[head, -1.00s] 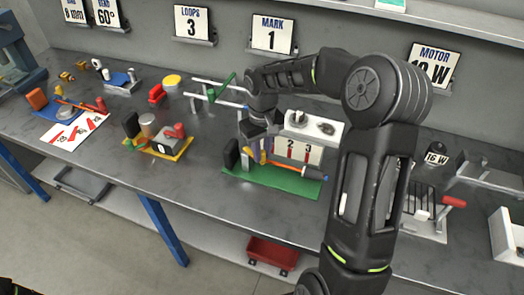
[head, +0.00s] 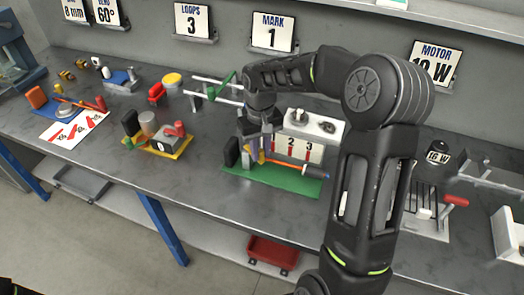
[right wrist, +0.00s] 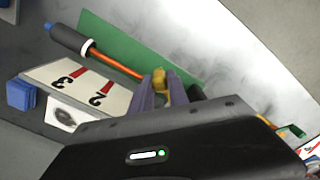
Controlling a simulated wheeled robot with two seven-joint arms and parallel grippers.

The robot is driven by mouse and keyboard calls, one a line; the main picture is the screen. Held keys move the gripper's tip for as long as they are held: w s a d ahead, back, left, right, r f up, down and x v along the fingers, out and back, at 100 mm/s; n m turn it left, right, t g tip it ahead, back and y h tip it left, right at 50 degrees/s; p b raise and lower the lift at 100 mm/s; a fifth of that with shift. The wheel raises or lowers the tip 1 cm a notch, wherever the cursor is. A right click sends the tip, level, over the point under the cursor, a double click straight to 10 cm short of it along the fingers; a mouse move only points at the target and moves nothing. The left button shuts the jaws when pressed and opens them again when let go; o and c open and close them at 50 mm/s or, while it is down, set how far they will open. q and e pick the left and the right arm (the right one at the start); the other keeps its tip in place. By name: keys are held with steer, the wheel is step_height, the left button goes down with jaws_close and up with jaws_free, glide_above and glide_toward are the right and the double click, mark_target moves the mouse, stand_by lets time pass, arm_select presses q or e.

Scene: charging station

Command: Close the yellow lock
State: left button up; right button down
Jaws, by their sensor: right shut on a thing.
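The yellow lock (right wrist: 158,84) is a small yellow piece at the orange rod on a green base (head: 300,186). In the head view only a bit of the yellow lock (head: 261,157) shows past the fingers. My right gripper (head: 257,155) comes down from above and is shut on it. In the right wrist view the gripper's (right wrist: 162,92) two purple-grey fingers stand on either side of the yellow piece. The fingers and palm hide much of the lock, so its exact position is unclear. My left gripper is not in view.
A panel with marks 2 and 3 (head: 313,151) stands close behind the rod, below a white box (head: 322,125). A black block (head: 232,152) stands at the base's left end. A yellow base with a red part (head: 173,142) is further left. The front table strip is clear.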

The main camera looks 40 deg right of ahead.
steer(key=w+a+m+b, duration=0.3)
steer(key=a+m, duration=0.2)
steer(key=m, duration=0.6)
steer(key=shift+a+m+b, duration=0.35)
steer(key=shift+m, duration=0.05)
steer(key=c, duration=1.3)
jaws_free()
steer(key=shift+o, duration=0.2)
steer(key=shift+r, duration=0.15)
step_height(320, 180, up, 8)
steer(key=shift+f, duration=0.25)
